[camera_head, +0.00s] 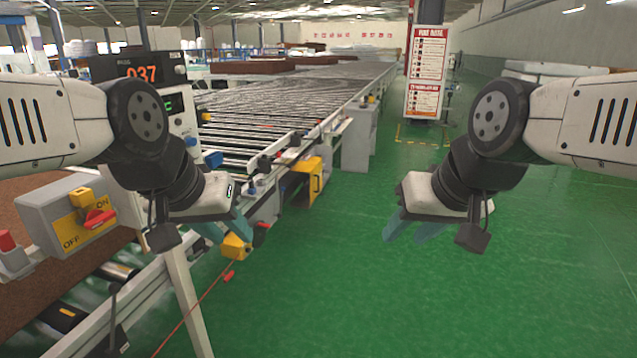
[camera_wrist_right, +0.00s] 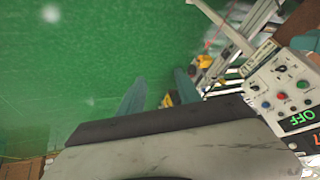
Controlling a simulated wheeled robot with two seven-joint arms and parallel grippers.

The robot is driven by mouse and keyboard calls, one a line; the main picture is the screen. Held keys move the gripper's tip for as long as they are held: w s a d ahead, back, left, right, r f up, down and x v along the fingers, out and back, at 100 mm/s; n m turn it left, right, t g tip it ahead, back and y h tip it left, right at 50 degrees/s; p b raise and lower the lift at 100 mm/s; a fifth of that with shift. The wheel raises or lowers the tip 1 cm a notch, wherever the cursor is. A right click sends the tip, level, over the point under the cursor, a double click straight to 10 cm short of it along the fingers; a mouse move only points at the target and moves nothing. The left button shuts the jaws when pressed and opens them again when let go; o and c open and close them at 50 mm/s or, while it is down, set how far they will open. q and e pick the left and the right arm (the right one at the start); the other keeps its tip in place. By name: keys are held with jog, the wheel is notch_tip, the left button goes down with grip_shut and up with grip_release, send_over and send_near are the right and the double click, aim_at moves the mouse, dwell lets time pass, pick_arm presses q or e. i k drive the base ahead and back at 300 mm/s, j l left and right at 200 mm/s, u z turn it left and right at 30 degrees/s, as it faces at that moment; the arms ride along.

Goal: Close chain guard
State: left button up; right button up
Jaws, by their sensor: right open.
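A yellow guard-like panel with a dark handle (camera_head: 308,177) stands at the side of the roller conveyor, in the middle of the head view. I cannot tell for sure whether it is the chain guard or how far it is open. My left gripper (camera_head: 226,230) is open and empty, left of and nearer than this panel. My right gripper (camera_head: 408,230) is open and empty over the green floor, to the right of the panel. Its two teal fingers also show spread apart in the right wrist view (camera_wrist_right: 160,95).
The roller conveyor (camera_head: 285,105) runs away to the back. A grey switch box (camera_head: 65,215) with a red handle and a control panel (camera_wrist_right: 280,85) stand at the left. A red cord (camera_head: 195,305) hangs low near a white post. A sign (camera_head: 426,70) stands behind. The green floor at right is clear.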

aim_at(313, 166)
jog(key=i, duration=2.8)
jog(key=i+j+z, duration=0.25)
jog(key=i, duration=0.15)
jog(key=i+j+z, duration=0.1)
jog(key=i+z, duration=0.15)
jog(key=i, duration=0.15)
